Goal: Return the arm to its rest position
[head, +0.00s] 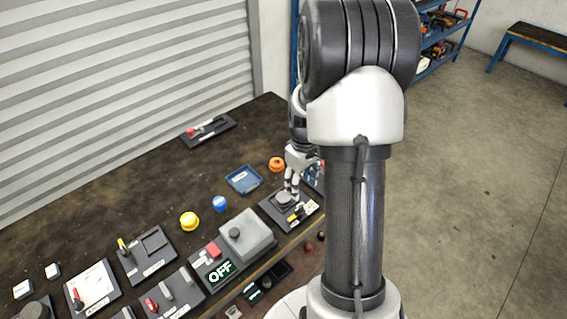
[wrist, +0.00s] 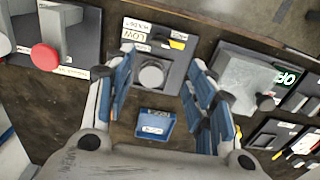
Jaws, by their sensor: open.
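My gripper (head: 291,186) is over the workbench (head: 150,190), with my arm reaching forward and down from the right side of the head view. It is pointed down above a dark panel (head: 276,211) with a round grey knob (head: 283,198) and a yellow-marked lever (head: 296,215). In the wrist view my gripper (wrist: 160,75) is open, its blue-padded fingers spread apart with nothing held between them. The round knob (wrist: 152,75) shows in the gap between the fingers, below a "LOW" label. Whether a finger touches the panel cannot be told.
A grey box (head: 248,234) beside an "OFF" display (head: 220,273) and several panels lie left. The floor (head: 470,170) at right is clear.

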